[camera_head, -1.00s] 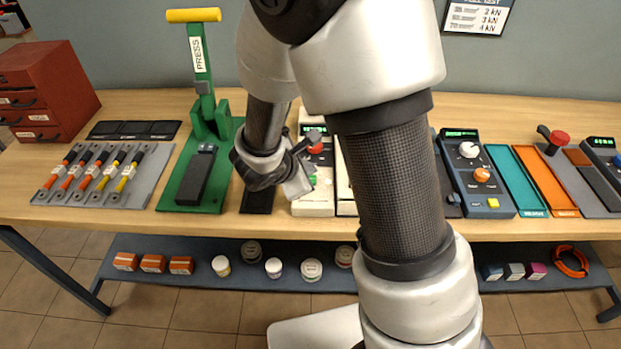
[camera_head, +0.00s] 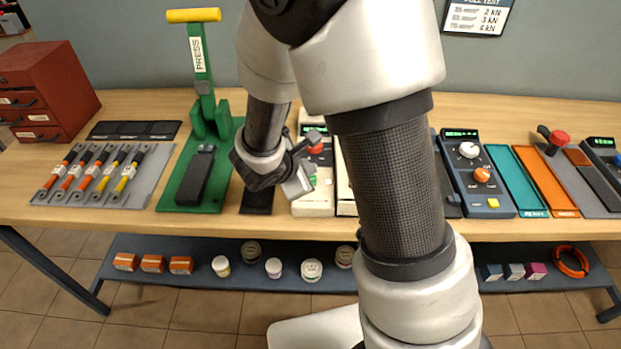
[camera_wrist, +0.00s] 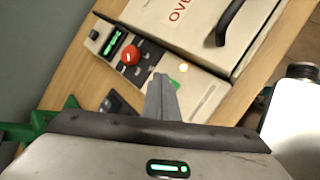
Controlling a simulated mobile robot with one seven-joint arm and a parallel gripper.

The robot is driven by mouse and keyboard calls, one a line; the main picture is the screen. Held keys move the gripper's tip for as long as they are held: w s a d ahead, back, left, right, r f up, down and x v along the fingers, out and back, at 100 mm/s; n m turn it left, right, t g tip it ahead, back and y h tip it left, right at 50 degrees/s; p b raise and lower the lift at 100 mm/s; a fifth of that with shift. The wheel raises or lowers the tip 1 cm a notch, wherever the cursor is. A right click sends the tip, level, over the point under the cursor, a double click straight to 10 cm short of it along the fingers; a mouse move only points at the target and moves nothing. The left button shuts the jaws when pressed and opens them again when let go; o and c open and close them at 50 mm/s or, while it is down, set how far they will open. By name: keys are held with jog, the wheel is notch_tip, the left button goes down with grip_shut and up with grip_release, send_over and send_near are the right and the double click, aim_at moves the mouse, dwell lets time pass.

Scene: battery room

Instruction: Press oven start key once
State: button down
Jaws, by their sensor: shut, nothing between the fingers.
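The oven (camera_wrist: 190,25) is a cream box with red lettering and a black handle, large in the wrist view. In the head view my arm hides most of it. Its control panel (camera_wrist: 205,90) has a green display (camera_wrist: 113,43), a red knob (camera_wrist: 130,56) and a green key (camera_wrist: 175,84). The panel also shows in the head view (camera_head: 318,205). My gripper (camera_wrist: 160,78) is shut and empty. Its fingertips overlap the near side of the green key in the wrist view and hide part of it. I cannot tell whether they touch it.
A green press (camera_head: 201,110) with a yellow handle stands left of the panel. A dark pad (camera_head: 257,198) lies between them. A blue control box (camera_head: 478,175) stands to the right. Jars and small boxes sit on the lower shelf (camera_head: 205,283).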

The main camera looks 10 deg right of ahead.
jog(key=shift+f, duration=0.15)
jog(key=shift+f+b, duration=0.3)
jog(key=shift+b, duration=0.4)
jog(key=shift+f+b, duration=0.45)
jog(key=shift+b, duration=0.15)
dwell(0.6)
jog(key=shift+r, duration=0.15)
dwell(0.3)
jog(key=shift+r+p, duration=0.55)
jog(key=shift+r, duration=0.2)
jog(key=shift+r+p, duration=1.75)
jog(key=shift+r, duration=0.75)
